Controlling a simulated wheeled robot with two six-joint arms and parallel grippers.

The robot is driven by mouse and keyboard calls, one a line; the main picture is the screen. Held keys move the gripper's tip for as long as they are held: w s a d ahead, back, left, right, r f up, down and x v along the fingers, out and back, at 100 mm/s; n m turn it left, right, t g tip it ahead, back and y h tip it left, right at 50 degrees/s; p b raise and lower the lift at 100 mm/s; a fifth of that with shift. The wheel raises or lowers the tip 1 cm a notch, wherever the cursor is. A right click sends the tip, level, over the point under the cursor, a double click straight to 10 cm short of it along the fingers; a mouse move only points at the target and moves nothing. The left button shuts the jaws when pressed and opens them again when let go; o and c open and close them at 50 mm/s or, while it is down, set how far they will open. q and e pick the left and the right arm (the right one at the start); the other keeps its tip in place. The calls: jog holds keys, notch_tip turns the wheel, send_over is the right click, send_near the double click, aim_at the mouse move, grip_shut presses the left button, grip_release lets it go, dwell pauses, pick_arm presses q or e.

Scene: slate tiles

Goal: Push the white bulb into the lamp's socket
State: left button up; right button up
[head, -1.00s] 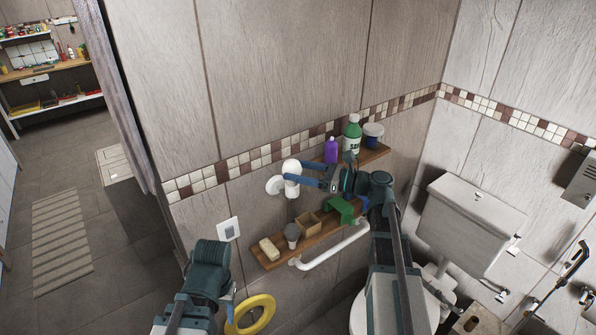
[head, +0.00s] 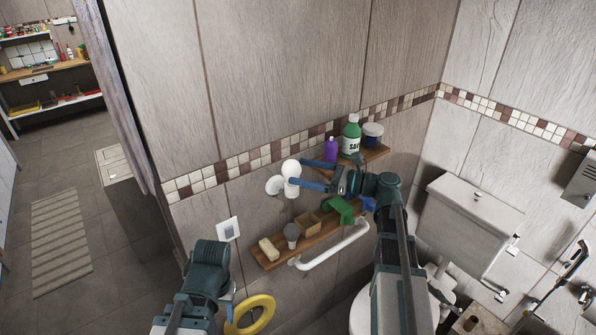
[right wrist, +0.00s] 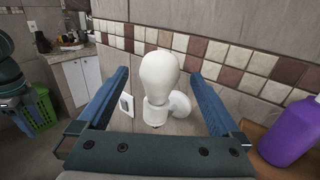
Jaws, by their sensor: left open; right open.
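The white bulb (head: 291,167) stands upright at the top of the lamp's white socket (head: 292,188), which is joined to a round white wall mount (head: 274,185). The right wrist view shows the bulb (right wrist: 158,75) above the socket (right wrist: 156,113); how deep it sits is not clear. My right gripper (head: 297,174) is open, with its blue fingers on either side of the bulb. In the right wrist view there is a gap between each finger and the bulb. My left gripper (head: 232,288) is low at the left, mostly hidden behind its own arm, and holds nothing visible.
An upper shelf carries a purple bottle (head: 331,150), a green bottle (head: 351,136) and a jar (head: 372,135). A yellow ring (head: 262,300) is near my left arm.

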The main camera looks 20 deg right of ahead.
jog(key=v, duration=1.1)
jog(key=shift+s+d, duration=0.25)
jog(key=shift+d, duration=0.05)
jog(key=s+a+f+n+g+h+b, duration=0.2)
jog(key=a+f+n+g, duration=0.3)
jog(key=a+f, duration=0.45)
jog(key=s+a+f+n+g+h+b, duration=0.2)
jog(key=a+f+n+g+h+b, duration=0.15)
jog(key=a+f+n, duration=0.5)
jog(key=s+a+f+n+g+h+b, duration=0.1)
jog(key=s+a+f+n+h+b, duration=0.1)
jog(key=s+a+f+n+h, duration=0.2)
jog(key=s+a+f+n+g+h+b, duration=0.1)
jog(key=s+a+f+n+h, duration=0.3)
jog(key=f+n, duration=0.5)
jog(key=s+n+h+b, duration=0.1)
jog(key=s+n+h, duration=0.1)
jog(key=s, duration=0.1)
jog(key=shift+f+h, duration=0.2)
jog(key=shift+h, duration=0.15)
